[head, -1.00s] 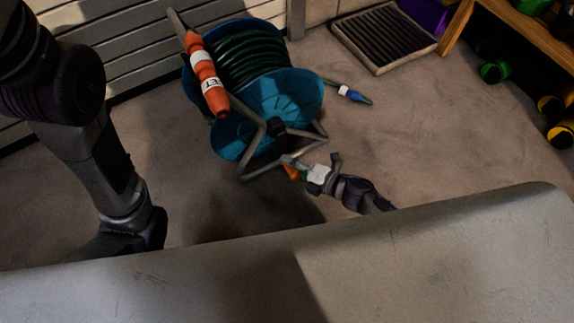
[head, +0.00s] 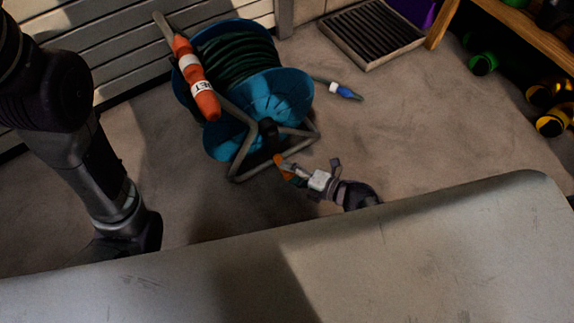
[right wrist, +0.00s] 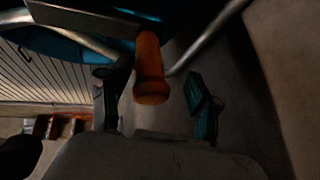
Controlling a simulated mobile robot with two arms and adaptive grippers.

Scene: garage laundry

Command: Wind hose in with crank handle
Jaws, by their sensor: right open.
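The hose reel (head: 285,97) has blue drums and a grey tube frame and stands on the floor in the head view, with dark green hose (head: 238,58) wound on it. An orange crank handle (head: 284,166) sticks out low at the reel's near side; in the right wrist view the orange handle (right wrist: 151,75) lies between my fingers. My right gripper (head: 305,170) is open around or just short of the handle; its fingertips (right wrist: 155,95) show on both sides of it. Contact cannot be told. My left arm is at the left of the head view; its gripper is not visible.
An orange and white object (head: 195,78) lies along the reel's top bar. A blue-tipped hose end (head: 345,91) lies on the floor right of the reel. A floor grate (head: 371,33) and wooden shelf (head: 530,35) are at the back right. Open floor surrounds the reel's right side.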

